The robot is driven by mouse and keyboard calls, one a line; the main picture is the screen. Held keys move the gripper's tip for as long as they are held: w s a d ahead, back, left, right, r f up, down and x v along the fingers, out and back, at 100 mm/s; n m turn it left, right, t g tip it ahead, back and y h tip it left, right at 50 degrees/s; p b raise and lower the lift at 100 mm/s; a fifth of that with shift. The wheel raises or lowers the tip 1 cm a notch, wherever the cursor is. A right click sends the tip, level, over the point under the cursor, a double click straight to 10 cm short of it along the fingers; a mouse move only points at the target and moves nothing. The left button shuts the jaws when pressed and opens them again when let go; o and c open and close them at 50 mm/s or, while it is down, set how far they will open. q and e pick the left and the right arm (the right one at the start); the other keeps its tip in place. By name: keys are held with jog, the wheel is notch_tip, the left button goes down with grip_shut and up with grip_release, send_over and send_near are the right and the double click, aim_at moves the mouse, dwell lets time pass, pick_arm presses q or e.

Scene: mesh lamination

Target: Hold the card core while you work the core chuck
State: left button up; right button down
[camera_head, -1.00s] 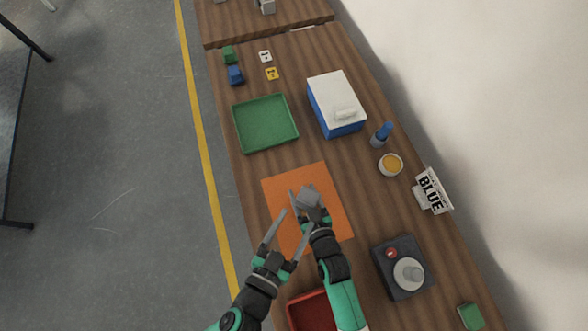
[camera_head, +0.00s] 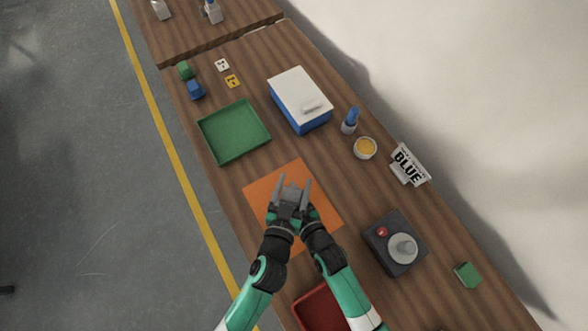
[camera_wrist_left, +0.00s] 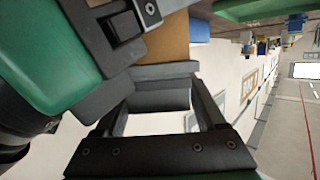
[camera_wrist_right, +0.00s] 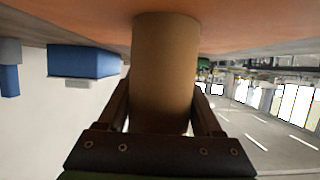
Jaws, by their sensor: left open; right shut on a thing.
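The card core (camera_wrist_right: 165,70) is a brown cylinder, held between the fingers of my right gripper (camera_wrist_right: 163,100) over the orange mat. Part of the core also shows in the left wrist view (camera_wrist_left: 168,40). A dark grey piece, apparently the core chuck (camera_wrist_left: 160,96), is at the core's end. My left gripper (camera_head: 293,185) is open, its two fingers on either side of the grey piece; I cannot tell whether they touch it.
The orange mat (camera_head: 262,200) lies under both grippers. A green tray (camera_head: 234,132), a blue box with a white lid (camera_head: 300,98) and a dark device with a grey knob (camera_head: 388,258) stand around it. A red tray (camera_head: 318,305) is near my arms.

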pick_arm(q)
grip_shut()
jog(key=c, duration=0.8)
grip_release()
grip_shut()
jog(key=shift+r, duration=0.15)
jog(key=shift+r, duration=1.4)
